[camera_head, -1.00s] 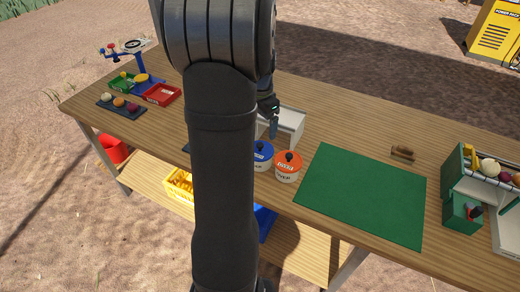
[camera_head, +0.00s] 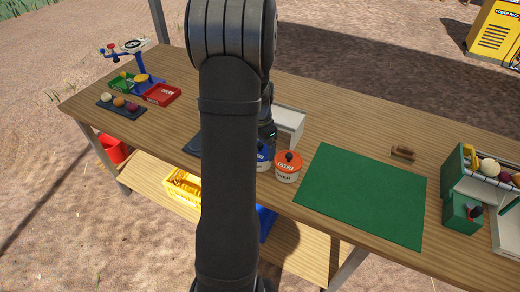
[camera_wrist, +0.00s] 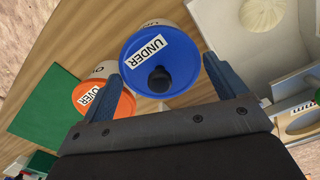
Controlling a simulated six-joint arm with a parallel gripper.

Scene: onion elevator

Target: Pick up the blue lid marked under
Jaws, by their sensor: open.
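The blue lid (camera_wrist: 166,48) marked "UNDER" sits on a white pot (camera_wrist: 158,25) and has a dark round knob (camera_wrist: 159,79). My gripper (camera_wrist: 160,75) is open in the wrist view, with one finger on each side of the blue lid and the knob between them. Whether the fingers touch the lid I cannot tell. In the head view, a small part of the blue lid (camera_head: 263,154) shows beside my arm. My arm hides most of it and the fingertips.
An orange lid marked "OVER" (camera_wrist: 104,102) is on a pot close beside the blue one; it also shows in the head view (camera_head: 288,160). A white box (camera_head: 289,124) stands behind. A green mat (camera_head: 362,194) lies to the right on the wooden table (camera_head: 330,125).

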